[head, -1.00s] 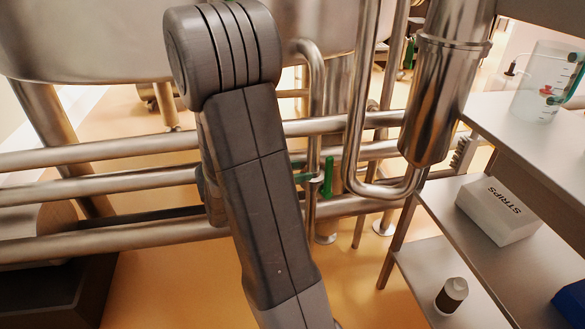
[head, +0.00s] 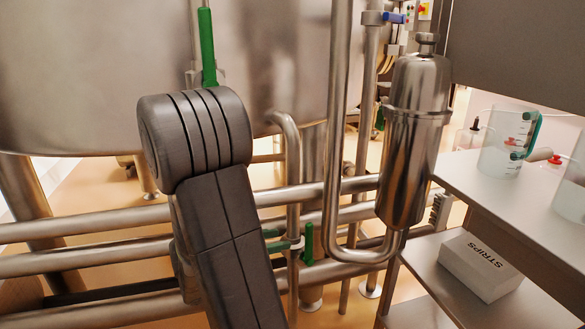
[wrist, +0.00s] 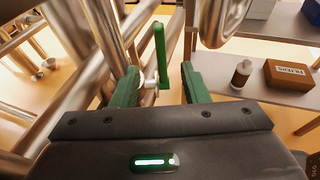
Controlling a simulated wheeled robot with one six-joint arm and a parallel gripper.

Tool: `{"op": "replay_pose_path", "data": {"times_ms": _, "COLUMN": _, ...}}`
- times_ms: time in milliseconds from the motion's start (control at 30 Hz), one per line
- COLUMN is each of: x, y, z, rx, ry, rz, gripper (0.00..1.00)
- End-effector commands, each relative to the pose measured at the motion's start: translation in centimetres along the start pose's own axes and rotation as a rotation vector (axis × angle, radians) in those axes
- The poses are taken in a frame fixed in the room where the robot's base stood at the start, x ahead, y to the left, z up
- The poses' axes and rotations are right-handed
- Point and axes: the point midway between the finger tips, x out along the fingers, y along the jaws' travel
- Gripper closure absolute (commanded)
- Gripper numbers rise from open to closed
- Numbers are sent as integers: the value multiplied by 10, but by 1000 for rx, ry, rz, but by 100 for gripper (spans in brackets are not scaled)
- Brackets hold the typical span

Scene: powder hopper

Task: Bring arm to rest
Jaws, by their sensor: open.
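My gripper (wrist: 158,78) shows in the wrist view with its two green fingers spread apart and nothing held between them. A green valve handle (wrist: 160,52) on a steel pipe stands upright beyond the fingers, in line with the gap; I cannot tell how far off it is.
Horizontal steel pipes (head: 100,217) run under a large steel tank (head: 100,70). A steel cylinder (head: 412,150) hangs at right centre. A shelf (head: 520,210) at right bears a clear jug (head: 500,150); a white strips box (head: 480,262) is below. The wrist view shows a bottle (wrist: 241,74) and brown box (wrist: 290,76).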

Motion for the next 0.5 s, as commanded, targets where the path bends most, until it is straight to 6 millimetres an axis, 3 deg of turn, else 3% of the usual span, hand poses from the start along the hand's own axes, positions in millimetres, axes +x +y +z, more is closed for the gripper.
{"op": "replay_pose_path", "data": {"times_ms": 500, "x": 66, "y": -1, "z": -2, "rx": 1, "ry": 0, "rz": -4, "gripper": 59}}
